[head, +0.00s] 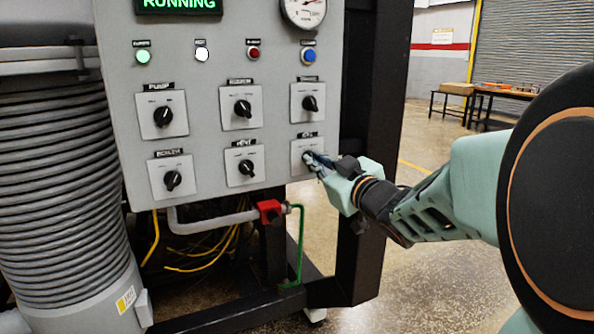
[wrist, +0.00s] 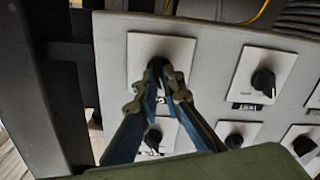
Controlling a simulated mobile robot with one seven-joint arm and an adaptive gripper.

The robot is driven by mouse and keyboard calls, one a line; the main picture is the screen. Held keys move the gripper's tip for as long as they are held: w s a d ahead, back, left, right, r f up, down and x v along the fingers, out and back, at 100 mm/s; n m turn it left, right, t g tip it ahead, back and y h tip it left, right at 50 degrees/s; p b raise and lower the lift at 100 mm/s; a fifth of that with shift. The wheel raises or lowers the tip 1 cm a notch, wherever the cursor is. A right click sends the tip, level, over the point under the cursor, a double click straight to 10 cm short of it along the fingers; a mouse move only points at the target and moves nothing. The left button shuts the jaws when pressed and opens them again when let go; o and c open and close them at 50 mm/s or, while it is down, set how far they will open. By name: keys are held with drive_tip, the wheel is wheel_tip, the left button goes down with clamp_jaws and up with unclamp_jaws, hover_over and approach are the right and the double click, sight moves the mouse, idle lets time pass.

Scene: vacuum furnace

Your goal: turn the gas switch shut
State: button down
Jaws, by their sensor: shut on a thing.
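The gas switch is a black rotary knob (wrist: 155,63) on a pale square plate (head: 298,163), at the bottom right of the grey control panel in the head view. My gripper (head: 311,160) reaches it from the right. In the wrist view the two fingertips (wrist: 165,78) are closed around the knob, one on each side. The fingers hide much of the knob, so I cannot tell exactly which way it points.
Other black knobs sit close by on the panel, including the vent knob (head: 246,167) to the left and one above (head: 310,103). A red valve (head: 269,211) with a green pipe (head: 298,250) is below. A black frame post (head: 372,110) stands right of the panel.

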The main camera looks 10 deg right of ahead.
drive_tip(key=shift+n+b, duration=0.55)
drive_tip(key=shift+n, duration=0.25)
drive_tip(key=c, duration=2.1)
unclamp_jaws()
